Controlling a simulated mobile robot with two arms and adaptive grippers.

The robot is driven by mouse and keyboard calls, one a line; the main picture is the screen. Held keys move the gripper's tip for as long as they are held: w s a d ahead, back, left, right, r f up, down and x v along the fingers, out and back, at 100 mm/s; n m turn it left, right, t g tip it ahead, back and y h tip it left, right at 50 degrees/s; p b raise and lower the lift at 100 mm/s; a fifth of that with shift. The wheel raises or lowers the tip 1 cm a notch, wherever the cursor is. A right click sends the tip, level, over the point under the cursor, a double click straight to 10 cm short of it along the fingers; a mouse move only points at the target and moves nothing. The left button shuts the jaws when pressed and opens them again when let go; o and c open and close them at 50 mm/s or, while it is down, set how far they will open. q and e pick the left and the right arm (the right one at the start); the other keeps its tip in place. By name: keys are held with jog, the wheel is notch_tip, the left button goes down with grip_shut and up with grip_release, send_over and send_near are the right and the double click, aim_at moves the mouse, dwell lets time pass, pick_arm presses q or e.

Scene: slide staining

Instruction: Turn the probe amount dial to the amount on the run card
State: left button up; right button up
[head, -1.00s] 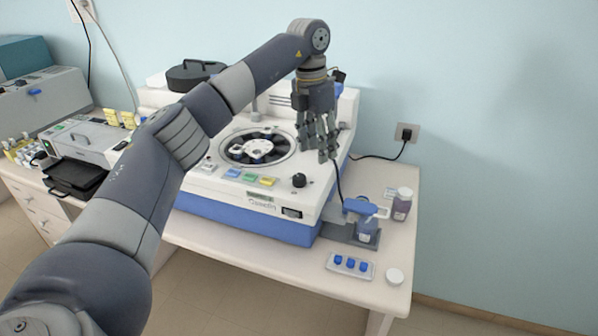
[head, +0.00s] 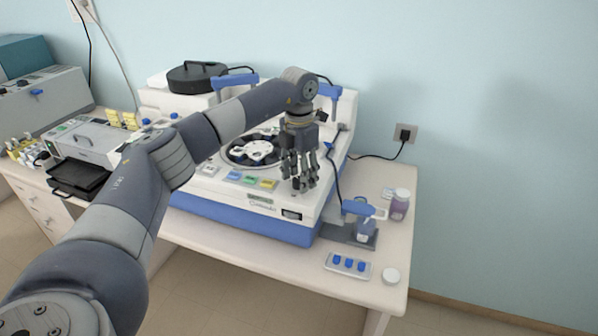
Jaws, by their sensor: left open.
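The staining machine (head: 225,203) is a white and blue unit on the bench, with a round dark carousel (head: 238,150) in its top. My left gripper (head: 300,184) points down, open, over the front right of the machine's top panel. Its fingers cover the spot of the black dial, so I cannot see the dial or its setting. Whether the fingers touch it I cannot tell. A small dark display (head: 292,214) sits on the front face below the fingers; its text is too small to read. I cannot make out a run card. My right gripper is not in view.
Coloured buttons (head: 250,180) lie left of the fingers. A dark cable runs beside the machine.

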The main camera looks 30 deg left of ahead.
pick_arm(q)
jog(key=shift+f, duration=0.1)
jog(key=c, duration=1.1)
